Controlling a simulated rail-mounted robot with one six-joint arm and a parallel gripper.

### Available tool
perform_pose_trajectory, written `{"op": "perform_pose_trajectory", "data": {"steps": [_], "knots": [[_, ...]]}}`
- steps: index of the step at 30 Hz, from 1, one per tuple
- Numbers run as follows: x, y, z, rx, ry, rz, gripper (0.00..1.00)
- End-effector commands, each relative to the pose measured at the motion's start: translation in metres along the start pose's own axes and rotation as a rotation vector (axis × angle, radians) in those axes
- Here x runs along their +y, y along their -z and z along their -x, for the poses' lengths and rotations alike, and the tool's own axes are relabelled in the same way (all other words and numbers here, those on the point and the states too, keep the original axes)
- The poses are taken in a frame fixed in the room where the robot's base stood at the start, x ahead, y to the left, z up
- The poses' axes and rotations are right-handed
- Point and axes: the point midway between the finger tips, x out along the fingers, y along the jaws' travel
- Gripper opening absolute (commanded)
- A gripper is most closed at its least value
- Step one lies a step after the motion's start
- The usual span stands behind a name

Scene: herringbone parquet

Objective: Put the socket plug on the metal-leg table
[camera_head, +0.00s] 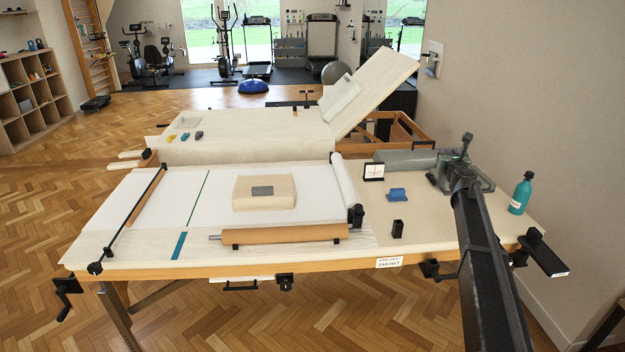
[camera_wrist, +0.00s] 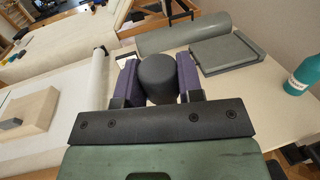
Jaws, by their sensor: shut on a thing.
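My gripper (camera_wrist: 157,70) has purple pads closed on both sides of a dark grey round plug (camera_wrist: 158,86), which I take as the socket plug. In the wrist view it is seen from above, over the right part of the front table. In the head view my arm hides the plug. The front table (camera_head: 520,228) has a pale top, an orange-brown edge and legs (camera_head: 118,314) that look like metal. I cannot tell whether the plug touches its top.
Near my gripper are a grey roll (camera_head: 405,161), a grey flat tray (camera_wrist: 228,54), a blue block (camera_head: 397,194), a black holder (camera_head: 397,229) and a teal bottle (camera_head: 521,194).

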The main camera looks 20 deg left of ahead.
Motion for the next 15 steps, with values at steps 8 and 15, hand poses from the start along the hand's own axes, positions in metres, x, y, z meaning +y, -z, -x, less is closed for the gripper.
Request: {"op": "perform_pose_trajectory", "data": {"steps": [8, 15], "knots": [[-0.004, 0.005, -0.013, 0.000, 0.009, 0.000, 0.11], [-0.004, 0.056, -0.012, 0.000, 0.009, 0.000, 0.11]]}}
